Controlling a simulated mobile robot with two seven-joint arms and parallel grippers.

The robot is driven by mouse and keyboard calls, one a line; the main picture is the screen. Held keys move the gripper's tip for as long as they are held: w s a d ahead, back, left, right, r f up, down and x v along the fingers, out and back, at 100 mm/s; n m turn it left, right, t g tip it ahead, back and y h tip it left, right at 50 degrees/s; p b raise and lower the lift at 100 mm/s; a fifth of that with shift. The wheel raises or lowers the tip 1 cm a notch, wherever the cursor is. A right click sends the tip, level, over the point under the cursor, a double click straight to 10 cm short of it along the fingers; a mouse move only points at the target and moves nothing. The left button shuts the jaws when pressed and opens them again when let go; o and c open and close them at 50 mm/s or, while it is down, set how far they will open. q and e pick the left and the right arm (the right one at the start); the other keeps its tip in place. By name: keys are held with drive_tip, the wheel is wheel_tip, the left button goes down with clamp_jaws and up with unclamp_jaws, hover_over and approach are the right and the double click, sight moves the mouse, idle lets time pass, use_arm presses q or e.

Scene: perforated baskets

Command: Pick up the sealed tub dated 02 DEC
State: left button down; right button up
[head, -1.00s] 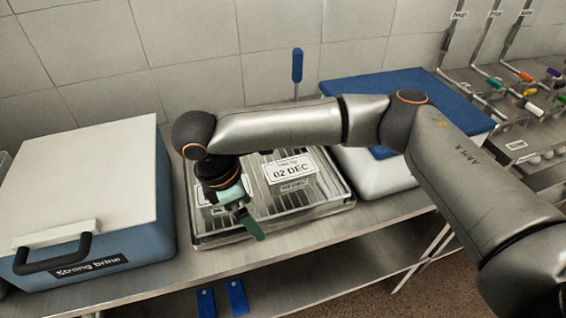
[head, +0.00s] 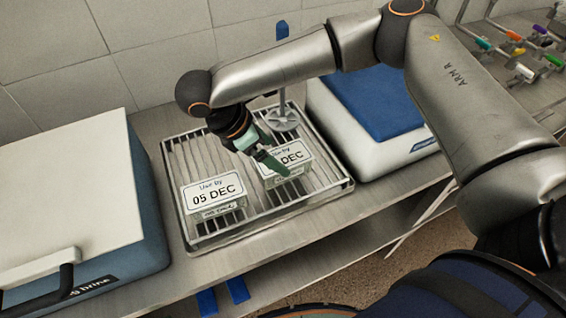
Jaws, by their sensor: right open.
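The tub dated 02 DEC (head: 296,168) stands on the right side of a slatted metal rack tray (head: 204,240). Its label now shows only "DEC", as my gripper covers the number; the earlier frame reads 02 DEC. A second tub (head: 216,205), labelled "Use by 05 DEC", stands to its left. My right gripper (head: 262,151), with green fingers, is open at the upper left of the 02 DEC tub, in front of its label. I cannot tell whether the fingers touch it. My left gripper is not in view.
A blue-sided box (head: 72,190) with a pale lid stands left of the rack. A white container (head: 370,115) with a blue lid stands to the right. A blue-handled tool (head: 282,112) stands upright behind the tub. Bare steel counter lies in front.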

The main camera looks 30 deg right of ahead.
sight(281, 158)
drive_tip(key=x, duration=0.5)
drive_tip(key=shift+w+d, duration=0.2)
drive_tip(key=shift+f+p, duration=0.25)
drive_tip(key=shift+p, duration=0.5)
idle(0.3)
clamp_jaws()
idle(0.7)
